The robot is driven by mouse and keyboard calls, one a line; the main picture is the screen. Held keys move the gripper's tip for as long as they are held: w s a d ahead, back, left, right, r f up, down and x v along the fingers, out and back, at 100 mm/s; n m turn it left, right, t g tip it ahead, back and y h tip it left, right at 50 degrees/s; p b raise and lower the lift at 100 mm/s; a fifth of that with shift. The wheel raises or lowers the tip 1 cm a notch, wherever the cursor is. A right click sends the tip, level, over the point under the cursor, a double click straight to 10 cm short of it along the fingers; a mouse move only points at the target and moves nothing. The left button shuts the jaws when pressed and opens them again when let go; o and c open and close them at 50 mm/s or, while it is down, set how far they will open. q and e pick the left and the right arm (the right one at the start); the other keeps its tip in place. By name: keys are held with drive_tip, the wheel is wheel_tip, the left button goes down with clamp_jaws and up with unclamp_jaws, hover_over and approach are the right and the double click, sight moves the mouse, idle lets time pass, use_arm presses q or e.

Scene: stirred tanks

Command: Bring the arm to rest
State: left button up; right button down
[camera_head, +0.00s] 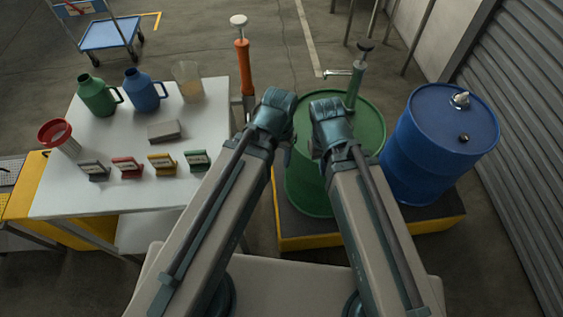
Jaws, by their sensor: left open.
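My left arm reaches forward from the bottom, and its gripper end (275,112) is over the gap between the white table and the green drum. My right arm reaches forward beside it, and its gripper end (331,112) is in front of the green drum (307,190), covering part of it. The two ends are close together but apart. I see nothing held in either one. My left gripper is open. The fingers of my right gripper are not clear in this view.
A white table (215,130) at left carries a green jug (97,95), a blue jug (145,90), a beaker (188,82), a red-rimmed container (60,137) and several small labelled stands. An orange pump (243,65) stands behind. A blue drum (433,145) shares the yellow-edged platform (440,217).

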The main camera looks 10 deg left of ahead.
use_arm(q)
drive_tip(key=shift+s+d+r+y, duration=0.1)
drive_tip(key=shift+s+d+y, duration=0.2)
drive_tip(key=shift+s, duration=0.25)
drive_tip(key=shift+s+d+y, duration=0.15)
drive_tip(key=shift+s+y, duration=0.15)
drive_tip(key=shift+s, duration=0.2)
wheel_tip(320, 180, up, 2)
drive_tip(key=shift+r+p, duration=0.15)
drive_tip(key=shift+p, duration=1.05)
